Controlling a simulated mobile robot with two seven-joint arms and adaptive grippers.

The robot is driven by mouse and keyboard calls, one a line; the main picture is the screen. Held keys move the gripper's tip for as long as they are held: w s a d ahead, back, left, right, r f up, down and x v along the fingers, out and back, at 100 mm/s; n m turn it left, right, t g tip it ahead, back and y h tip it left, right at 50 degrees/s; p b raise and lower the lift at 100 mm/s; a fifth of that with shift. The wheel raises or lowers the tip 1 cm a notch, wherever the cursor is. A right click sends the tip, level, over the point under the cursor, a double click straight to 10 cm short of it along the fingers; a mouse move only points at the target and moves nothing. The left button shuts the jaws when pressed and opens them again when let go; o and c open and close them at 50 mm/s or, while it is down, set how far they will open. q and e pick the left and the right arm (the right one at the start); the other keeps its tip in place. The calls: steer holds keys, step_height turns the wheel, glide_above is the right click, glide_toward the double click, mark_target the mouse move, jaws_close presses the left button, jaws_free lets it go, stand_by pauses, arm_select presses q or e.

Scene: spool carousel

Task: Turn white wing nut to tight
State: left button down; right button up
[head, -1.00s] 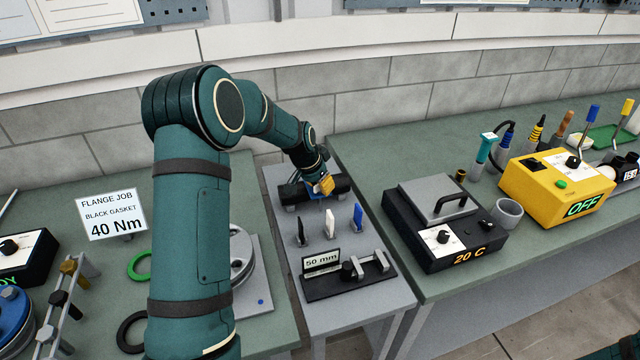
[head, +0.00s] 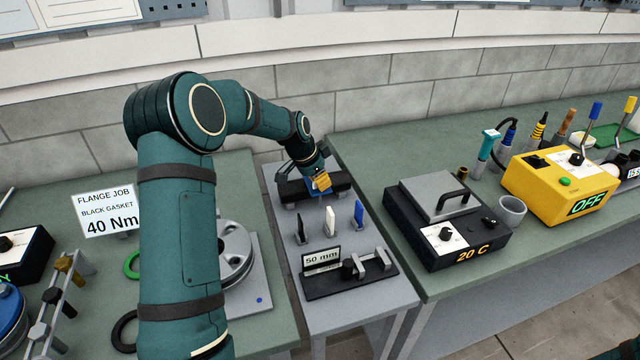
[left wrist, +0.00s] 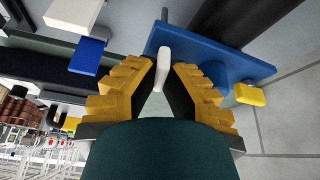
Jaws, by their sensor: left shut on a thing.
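The white wing nut (left wrist: 163,62) shows in the left wrist view as a slim white piece standing against a blue plate (left wrist: 215,62). My left gripper (left wrist: 165,82) has its yellow, black-padded fingers on either side of it and is shut on it. In the head view my left gripper (head: 321,181) is at the black cylinder (head: 296,188) at the back of the narrow grey bench. There the wing nut is hidden behind the fingers, and how tight it is cannot be told.
Black, white (head: 330,221) and blue (head: 358,213) upright pieces stand just in front of the cylinder. A stand with a 50 mm sign (head: 321,261) is nearer. A black 20 C box (head: 445,225) stands to the right. A yellow piece (left wrist: 250,94) sits by the blue plate.

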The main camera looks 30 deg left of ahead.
arm_select(q)
steer(key=shift+f+m+g+h, duration=0.1)
steer(key=shift+m+g+h, duration=0.2)
steer(key=shift+m, duration=0.8)
steer(key=c, duration=1.3)
jaws_free()
steer(key=shift+c, duration=0.2)
steer(key=v, duration=1.2)
